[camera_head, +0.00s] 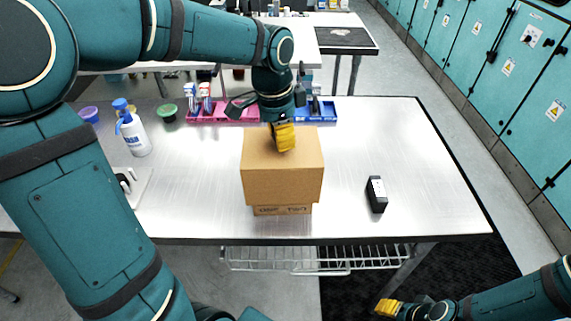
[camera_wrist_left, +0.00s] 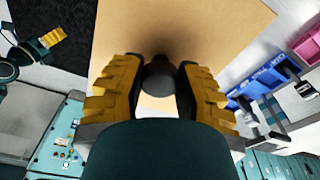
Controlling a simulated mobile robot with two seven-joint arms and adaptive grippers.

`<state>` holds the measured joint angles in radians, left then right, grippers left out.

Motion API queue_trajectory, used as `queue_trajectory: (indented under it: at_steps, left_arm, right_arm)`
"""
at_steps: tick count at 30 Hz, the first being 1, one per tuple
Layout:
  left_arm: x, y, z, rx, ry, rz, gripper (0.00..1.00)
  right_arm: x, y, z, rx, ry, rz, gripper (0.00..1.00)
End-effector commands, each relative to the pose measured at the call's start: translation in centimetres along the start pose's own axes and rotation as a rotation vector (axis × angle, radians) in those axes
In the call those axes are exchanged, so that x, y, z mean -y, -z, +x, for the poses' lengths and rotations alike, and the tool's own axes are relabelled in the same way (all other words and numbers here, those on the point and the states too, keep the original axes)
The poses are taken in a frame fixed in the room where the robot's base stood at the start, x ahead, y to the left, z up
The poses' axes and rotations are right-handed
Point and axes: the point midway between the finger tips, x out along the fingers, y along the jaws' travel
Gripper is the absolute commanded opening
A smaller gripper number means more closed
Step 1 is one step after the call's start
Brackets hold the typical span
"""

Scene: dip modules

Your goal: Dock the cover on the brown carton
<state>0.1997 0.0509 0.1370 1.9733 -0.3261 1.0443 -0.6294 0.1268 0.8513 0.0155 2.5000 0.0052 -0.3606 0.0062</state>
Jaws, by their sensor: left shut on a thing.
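The brown cover (camera_head: 282,180) is a deep cardboard box shape above the table's middle. The brown carton (camera_head: 283,210) shows only as a narrow printed strip below the cover's lower edge. The cover is over the carton, but I cannot tell how far it fits around it. My left gripper (camera_head: 285,140) points down at the cover's top. In the left wrist view it is shut on a dark round knob (camera_wrist_left: 158,78) on the cover (camera_wrist_left: 215,30). My right gripper (camera_head: 388,307) is low at the right, off the table and away from the carton; its finger opening is unclear.
A small black box (camera_head: 376,194) stands right of the carton on the metal table (camera_head: 420,150). A white spray bottle (camera_head: 132,135) and purple and green bowls are at the left. Pink (camera_head: 225,112) and blue (camera_head: 322,112) trays are behind the cover. The table's right side is mostly clear.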

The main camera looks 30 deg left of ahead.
Motion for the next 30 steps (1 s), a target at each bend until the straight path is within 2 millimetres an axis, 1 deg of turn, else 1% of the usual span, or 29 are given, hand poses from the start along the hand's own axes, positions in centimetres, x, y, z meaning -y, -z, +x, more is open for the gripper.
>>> queue_trajectory:
  at_steps: [5,9,12,15,23,29,30]
  left_arm:
    - [0.0,-0.2,1.8,0.001,-0.001,0.001,0.00]
    - [0.0,-0.4,4.1,0.001,-0.001,0.001,0.00]
    - [0.0,-0.5,5.2,0.001,-0.001,0.001,0.00]
    - [0.0,-0.6,5.6,-0.001,0.000,0.001,0.00]
    - [0.1,-0.5,5.6,-0.001,0.001,0.002,0.00]
    - [0.1,-0.6,6.2,-0.001,0.001,0.002,0.00]
    - [0.0,-0.6,6.3,-0.001,0.001,0.002,0.38]
  right_arm:
    - [-0.1,-0.2,0.4,0.003,0.000,-0.001,0.51]
    - [-0.3,-0.4,0.9,0.007,0.001,-0.002,0.51]
    - [-0.4,-0.5,1.1,0.010,0.001,-0.003,0.51]
    - [-0.4,-0.5,1.1,0.011,0.001,-0.003,0.51]
    - [-0.4,-0.5,1.1,0.011,0.001,-0.003,0.51]
    - [-0.6,-0.7,1.4,0.014,0.001,-0.003,0.51]
    - [-0.6,-0.7,1.5,0.014,0.001,-0.004,0.51]
